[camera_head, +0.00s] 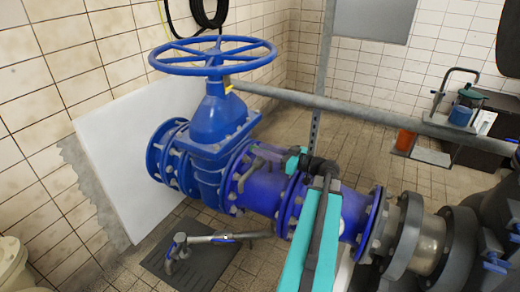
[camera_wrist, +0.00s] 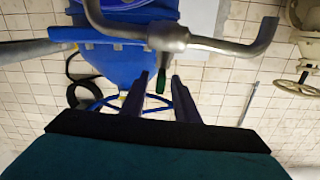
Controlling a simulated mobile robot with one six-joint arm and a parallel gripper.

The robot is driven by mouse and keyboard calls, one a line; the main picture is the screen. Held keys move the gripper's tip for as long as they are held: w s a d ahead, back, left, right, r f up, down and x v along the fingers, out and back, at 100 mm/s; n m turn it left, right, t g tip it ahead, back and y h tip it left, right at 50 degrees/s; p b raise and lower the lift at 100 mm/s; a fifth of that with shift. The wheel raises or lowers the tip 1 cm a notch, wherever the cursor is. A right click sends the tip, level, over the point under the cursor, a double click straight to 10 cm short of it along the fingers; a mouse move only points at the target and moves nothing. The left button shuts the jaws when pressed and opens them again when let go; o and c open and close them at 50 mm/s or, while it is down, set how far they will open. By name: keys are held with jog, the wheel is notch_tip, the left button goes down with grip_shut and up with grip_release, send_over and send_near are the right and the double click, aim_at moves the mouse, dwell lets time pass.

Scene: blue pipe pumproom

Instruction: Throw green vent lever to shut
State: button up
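The green lever (camera_wrist: 161,82) shows in the wrist view as a small green end on a grey stem below a bent grey pipe (camera_wrist: 178,38). My gripper (camera_wrist: 159,75) is open. Its two dark fingers stand on either side of the green end in the picture, with a visible gap on both sides. I cannot tell how deep the lever lies between them. In the head view, my arm reaches over the blue pipe (camera_head: 262,191); I cannot clearly make out the green lever or the fingertips there.
A blue valve with a large handwheel (camera_head: 213,56) stands left of my arm. A grey rail (camera_head: 310,101) crosses behind the pipe. A grey floor mat (camera_head: 200,262) with a bent grey fitting (camera_head: 192,239) lies in front. A white panel (camera_head: 125,165) leans at the left wall.

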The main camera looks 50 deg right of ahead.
jog(key=v, duration=1.1)
jog(key=shift+s, duration=0.2)
